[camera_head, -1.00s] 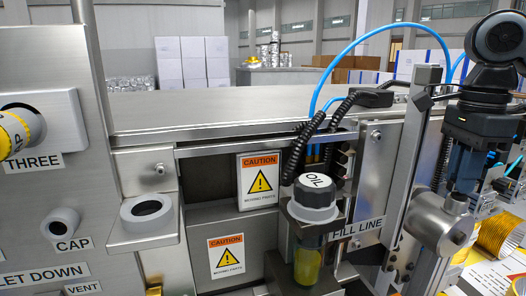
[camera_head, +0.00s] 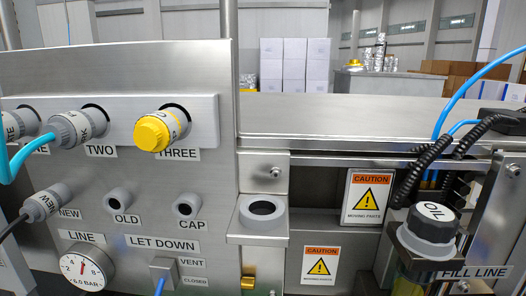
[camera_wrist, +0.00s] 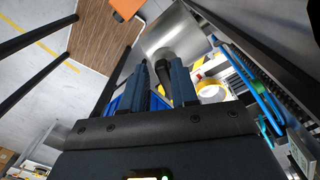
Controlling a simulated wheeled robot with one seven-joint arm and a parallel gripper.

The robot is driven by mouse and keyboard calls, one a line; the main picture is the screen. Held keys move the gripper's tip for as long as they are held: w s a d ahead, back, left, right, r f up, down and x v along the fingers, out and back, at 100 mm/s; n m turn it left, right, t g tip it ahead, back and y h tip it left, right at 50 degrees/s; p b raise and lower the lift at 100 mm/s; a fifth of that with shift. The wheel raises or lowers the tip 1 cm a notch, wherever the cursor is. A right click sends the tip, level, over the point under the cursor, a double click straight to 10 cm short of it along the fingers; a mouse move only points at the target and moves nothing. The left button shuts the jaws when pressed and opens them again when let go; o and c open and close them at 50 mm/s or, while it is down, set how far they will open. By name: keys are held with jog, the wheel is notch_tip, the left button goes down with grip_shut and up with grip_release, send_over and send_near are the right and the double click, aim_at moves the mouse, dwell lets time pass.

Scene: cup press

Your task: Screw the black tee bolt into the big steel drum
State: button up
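In the wrist view my gripper (camera_wrist: 161,74) has its two dark blue fingers apart. A small black piece (camera_wrist: 164,70) lies between and just beyond the fingertips, in front of the shiny steel drum (camera_wrist: 182,38). It looks like the black tee bolt, but its shape is partly hidden by the fingers. I see no clear contact between it and the fingers. I cannot tell how far it sits in the drum. Neither my gripper nor the drum is in the head view now.
A yellow-and-white roll (camera_wrist: 212,91) and blue hoses (camera_wrist: 262,85) are right of the fingers in the wrist view. The head view shows a steel panel with knobs (camera_head: 155,132), an empty grey ring holder (camera_head: 263,210) and a black-capped oil bottle (camera_head: 431,223).

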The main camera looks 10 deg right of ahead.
jog(key=o, duration=0.3)
jog(key=shift+w+d+r+m, duration=0.2)
jog(key=shift+w+d+m, duration=0.05)
jog(key=shift+d, duration=0.25)
jog(key=shift+w+d+r+m, duration=0.15)
jog(key=shift+w+d+m, duration=0.1)
jog(key=shift+d, duration=0.2)
jog(key=r, duration=0.4)
jog(key=r+p, duration=0.1)
jog(key=r, duration=0.3)
jog(key=shift+w+d+r+p, duration=0.15)
jog(key=shift+d+p, duration=0.05)
jog(key=shift+p, duration=0.1)
